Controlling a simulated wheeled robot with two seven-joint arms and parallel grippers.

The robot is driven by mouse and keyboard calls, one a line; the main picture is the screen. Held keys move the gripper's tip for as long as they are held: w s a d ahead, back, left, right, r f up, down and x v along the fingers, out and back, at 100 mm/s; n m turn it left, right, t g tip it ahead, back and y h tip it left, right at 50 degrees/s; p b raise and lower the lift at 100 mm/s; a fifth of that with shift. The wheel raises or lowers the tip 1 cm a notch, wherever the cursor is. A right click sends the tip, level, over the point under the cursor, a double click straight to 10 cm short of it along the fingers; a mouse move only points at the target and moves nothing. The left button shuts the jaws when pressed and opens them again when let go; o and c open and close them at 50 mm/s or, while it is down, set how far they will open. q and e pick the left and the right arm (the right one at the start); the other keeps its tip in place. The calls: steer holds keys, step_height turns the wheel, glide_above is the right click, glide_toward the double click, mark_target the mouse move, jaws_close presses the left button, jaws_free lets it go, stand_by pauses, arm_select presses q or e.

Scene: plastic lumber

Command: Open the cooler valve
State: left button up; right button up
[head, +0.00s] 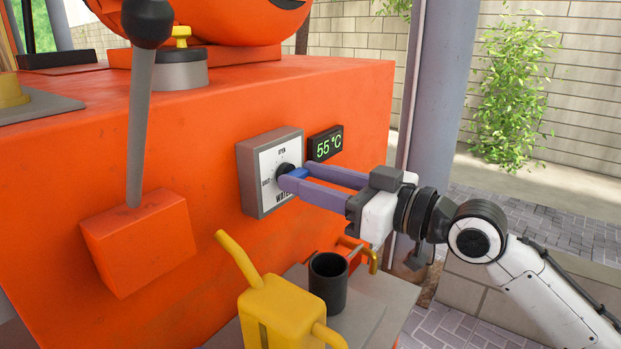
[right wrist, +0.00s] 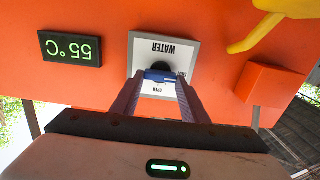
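The cooler valve is a grey box with a white face (head: 267,163) on the orange machine, marked WATER, OPEN and SHUT. A round black knob (right wrist: 160,68) with a blue handle (head: 298,173) sits at its centre. The handle lies crosswise, level in the right wrist view (right wrist: 158,76). My right gripper (head: 294,175) is at the valve face, with one finger at each end of the blue handle. Its fingertips appear to touch the handle, which fills the gap between them. They partly hide the knob in the head view. My left gripper is not in view.
A display (head: 325,143) reading 55 °C is right of the valve. A grey lever with a black knob (head: 140,110) rises at the left. Below stand a yellow can (head: 270,308) and a dark cup (head: 328,285) on a grey ledge, near a small tap (head: 372,262).

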steer(key=shift+r+m+p, duration=0.2)
steer(key=shift+m+p, duration=1.1)
steer(key=shift+p, duration=0.4)
steer(key=shift+m+p, duration=0.9)
steer(key=shift+p, duration=0.05)
steer(key=m+p, duration=0.2)
steer(key=shift+w+m, duration=0.1)
steer(key=shift+m, duration=0.2)
steer(key=m+p, duration=0.3)
steer(key=m, duration=0.1)
steer(key=shift+d+f+m, duration=0.1)
steer(key=shift+f+m, duration=0.05)
steer(key=shift+m, duration=0.15)
steer(key=m+p, duration=0.2)
steer(key=shift+f+m, duration=0.1)
steer(key=shift+m, duration=0.2)
steer(key=shift+w+m+p, duration=0.1)
steer(key=shift+m+p, duration=0.45)
steer(key=shift+m, duration=0.15)
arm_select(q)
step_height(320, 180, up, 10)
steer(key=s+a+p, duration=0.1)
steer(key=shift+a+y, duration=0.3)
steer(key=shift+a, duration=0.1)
arm_select(e)
steer(key=shift+f+m, duration=0.15)
steer(key=shift+m, duration=0.75)
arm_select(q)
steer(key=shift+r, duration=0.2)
